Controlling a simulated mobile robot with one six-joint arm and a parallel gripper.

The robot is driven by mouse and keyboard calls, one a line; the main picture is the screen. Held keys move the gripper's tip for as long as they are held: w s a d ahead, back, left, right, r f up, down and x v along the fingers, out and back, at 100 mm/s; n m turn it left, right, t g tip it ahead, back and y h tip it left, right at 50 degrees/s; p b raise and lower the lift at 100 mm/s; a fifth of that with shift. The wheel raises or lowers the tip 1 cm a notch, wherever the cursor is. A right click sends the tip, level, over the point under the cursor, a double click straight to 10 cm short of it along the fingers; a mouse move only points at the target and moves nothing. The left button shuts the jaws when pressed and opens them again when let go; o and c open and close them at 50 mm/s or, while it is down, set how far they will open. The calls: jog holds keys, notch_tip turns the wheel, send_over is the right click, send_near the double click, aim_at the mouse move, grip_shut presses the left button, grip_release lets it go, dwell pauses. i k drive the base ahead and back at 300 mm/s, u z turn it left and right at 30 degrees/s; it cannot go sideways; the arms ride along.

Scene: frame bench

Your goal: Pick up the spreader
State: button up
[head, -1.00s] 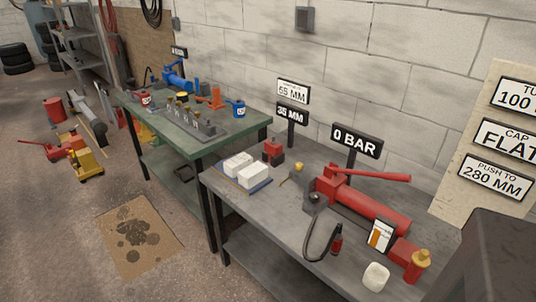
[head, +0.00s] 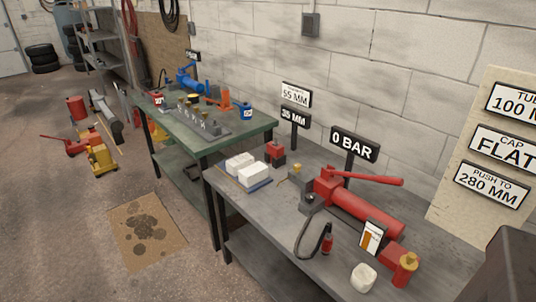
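A small red block on a dark base (head: 275,153) stands at the back of the near grey bench (head: 335,262), beside the post of the 55 MM sign (head: 296,95) and 35 MM sign (head: 294,119). It may be the spreader, but it is too small to be sure. A red hand pump (head: 362,213) with a long red handle lies on the same bench, with a dark hose (head: 303,234) ending in a red-and-black fitting (head: 327,243). My gripper is not in view.
White blocks (head: 252,174) lie on the near bench, with a white lump (head: 364,277) and red-and-orange cylinder (head: 404,270) at its front right. A 0 BAR sign (head: 355,145) stands behind the pump. A green bench (head: 205,139) adjoins at left.

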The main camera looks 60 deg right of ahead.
aim_at(276, 149)
jog(key=z, duration=0.15)
jog(key=i, duration=0.95)
jog(key=u, duration=0.05)
